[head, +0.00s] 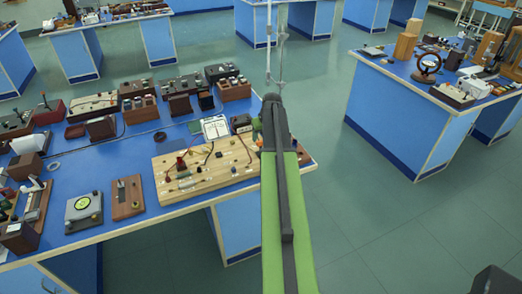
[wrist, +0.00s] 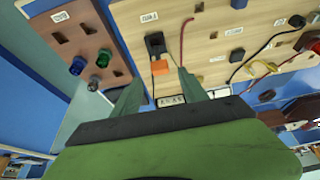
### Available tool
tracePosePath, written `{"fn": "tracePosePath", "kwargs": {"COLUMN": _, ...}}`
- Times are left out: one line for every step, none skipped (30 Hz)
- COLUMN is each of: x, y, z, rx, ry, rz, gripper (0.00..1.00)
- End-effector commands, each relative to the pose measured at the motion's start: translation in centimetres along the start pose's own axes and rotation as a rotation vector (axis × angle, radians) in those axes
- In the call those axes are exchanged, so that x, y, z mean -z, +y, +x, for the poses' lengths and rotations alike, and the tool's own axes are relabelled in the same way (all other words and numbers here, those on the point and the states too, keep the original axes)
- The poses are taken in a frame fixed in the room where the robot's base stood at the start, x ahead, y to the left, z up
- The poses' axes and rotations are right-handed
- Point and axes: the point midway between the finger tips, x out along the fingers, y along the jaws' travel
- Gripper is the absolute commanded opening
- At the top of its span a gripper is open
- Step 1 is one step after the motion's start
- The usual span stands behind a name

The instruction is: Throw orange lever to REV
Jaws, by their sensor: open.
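In the wrist view the orange lever (wrist: 159,67) sits on a narrow black switch body (wrist: 155,44) on a light wooden board (wrist: 205,50). My gripper (wrist: 160,76) is open, with one finger on each side of the lever's near end. I cannot tell whether either finger touches it. A small white label (wrist: 171,100) lies just below the lever, too small to read, so I cannot tell which side is REV. In the head view the wooden board (head: 205,160) is at the bench's right end.
A dark brown board (wrist: 85,45) with blue and green knobs adjoins on the left in the wrist view. Black, red and yellow leads cross the wooden board. In the head view, crowded instruments fill the blue bench (head: 125,155); open floor (head: 340,215) lies to its right.

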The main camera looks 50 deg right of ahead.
Motion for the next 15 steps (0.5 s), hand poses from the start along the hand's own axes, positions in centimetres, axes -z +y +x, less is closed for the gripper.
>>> {"fn": "tracePosePath", "kwargs": {"x": -0.3, "y": 0.1, "z": 2.3, "rx": 0.0, "ry": 0.0, "rz": 0.0, "gripper": 0.51}}
{"fn": "tracePosePath", "kwargs": {"x": -0.3, "y": 0.1, "z": 2.8, "rx": 0.0, "ry": 0.0, "rz": 0.0, "gripper": 0.51}}
{"fn": "tracePosePath", "kwargs": {"x": -0.2, "y": 0.1, "z": 3.5, "rx": 0.0, "ry": 0.0, "rz": 0.0, "gripper": 0.51}}
{"fn": "tracePosePath", "kwargs": {"x": -0.2, "y": 0.0, "z": 3.9, "rx": 0.0, "ry": 0.0, "rz": 0.0, "gripper": 0.51}}
{"fn": "tracePosePath", "kwargs": {"x": -0.2, "y": 0.0, "z": 4.2, "rx": 0.0, "ry": 0.0, "rz": 0.0, "gripper": 0.51}}
{"fn": "tracePosePath", "kwargs": {"x": -0.1, "y": 0.0, "z": 4.5, "rx": 0.0, "ry": 0.0, "rz": 0.0, "gripper": 0.51}}
{"fn": "tracePosePath", "kwargs": {"x": -0.1, "y": 0.0, "z": 4.6, "rx": 0.0, "ry": 0.0, "rz": 0.0, "gripper": 0.51}}
{"fn": "tracePosePath", "kwargs": {"x": -0.1, "y": 0.0, "z": 4.7, "rx": 0.0, "ry": 0.0, "rz": 0.0, "gripper": 0.51}}
{"fn": "tracePosePath", "kwargs": {"x": 0.0, "y": 0.0, "z": 4.7, "rx": 0.0, "ry": 0.0, "rz": 0.0, "gripper": 0.51}}
{"fn": "tracePosePath", "kwargs": {"x": 0.0, "y": 0.0, "z": 4.6, "rx": 0.0, "ry": 0.0, "rz": 0.0, "gripper": 0.51}}
{"fn": "tracePosePath", "kwargs": {"x": 0.0, "y": 0.0, "z": 4.6, "rx": 0.0, "ry": 0.0, "rz": 0.0, "gripper": 0.51}}
{"fn": "tracePosePath", "kwargs": {"x": 0.0, "y": 0.0, "z": 4.5, "rx": 0.0, "ry": 0.0, "rz": 0.0, "gripper": 0.51}}
{"fn": "tracePosePath", "kwargs": {"x": 0.0, "y": 0.0, "z": 4.5, "rx": 0.0, "ry": 0.0, "rz": 0.0, "gripper": 0.51}}
{"fn": "tracePosePath", "kwargs": {"x": 0.0, "y": 0.0, "z": 4.4, "rx": 0.0, "ry": 0.0, "rz": 0.0, "gripper": 0.51}}
{"fn": "tracePosePath", "kwargs": {"x": 0.0, "y": 0.0, "z": 4.4, "rx": 0.0, "ry": 0.0, "rz": 0.0, "gripper": 0.51}}
